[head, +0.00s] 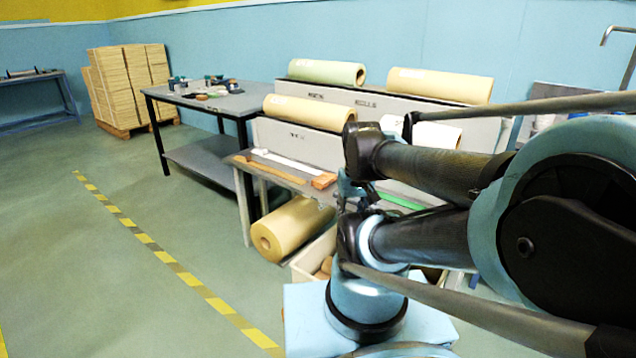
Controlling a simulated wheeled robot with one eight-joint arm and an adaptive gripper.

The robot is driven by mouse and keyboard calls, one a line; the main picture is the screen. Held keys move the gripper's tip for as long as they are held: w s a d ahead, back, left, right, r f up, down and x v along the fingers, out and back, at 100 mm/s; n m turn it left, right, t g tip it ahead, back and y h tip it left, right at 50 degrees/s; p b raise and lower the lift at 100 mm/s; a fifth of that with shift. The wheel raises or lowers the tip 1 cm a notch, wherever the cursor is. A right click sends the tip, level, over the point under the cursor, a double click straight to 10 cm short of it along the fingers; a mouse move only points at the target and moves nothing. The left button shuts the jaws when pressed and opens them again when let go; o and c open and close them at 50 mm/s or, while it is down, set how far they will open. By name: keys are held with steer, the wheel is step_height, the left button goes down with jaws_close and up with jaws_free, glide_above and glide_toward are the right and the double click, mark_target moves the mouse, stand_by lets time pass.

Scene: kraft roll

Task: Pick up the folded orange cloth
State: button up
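A small orange folded cloth (323,181) lies near the front edge of the grey bench (283,177), just left of my arm. What looks like my gripper (349,188) shows as a small dark and bluish shape just right of the cloth, partly hidden behind my arm links. I cannot tell whether its fingers are open or shut, or how far it is from the cloth. The cloth rests on the bench.
Beside the cloth lie a brown strip (262,165) and a white strip (287,160). A green item (400,201) lies to the right. Floor at left is clear.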

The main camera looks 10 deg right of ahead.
steer(key=shift+o, duration=0.3)
steer(key=o, duration=0.5)
steer(key=shift+s+r, duration=0.2)
steer(key=shift+s, duration=0.05)
steer(key=o, duration=0.4)
steer(key=shift+s+r, duration=0.1)
steer(key=shift+r, duration=0.2)
steer(key=o, duration=0.6)
steer(key=shift+w+a+r+m, duration=0.2)
steer(key=shift+w+r+m, duration=0.2)
steer(key=shift+w, duration=0.2)
steer(key=shift+w+a+r+m, duration=0.2)
steer(key=shift+w+r+m, duration=0.05)
steer(key=shift+w+m, duration=0.3)
steer(key=shift+o, duration=0.2)
steer(key=w+r+m, duration=0.4)
steer(key=w+m, duration=0.1)
steer(key=w, duration=0.1)
steer(key=m+t+y, duration=0.1)
steer(key=m+y, duration=0.2)
steer(key=m, duration=1.7)
glide_above(324, 177)
steer(key=s+d, duration=0.5)
steer(key=x, duration=1.7)
steer(key=shift+s+a+f, duration=0.15)
steer(key=shift+f, duration=0.15)
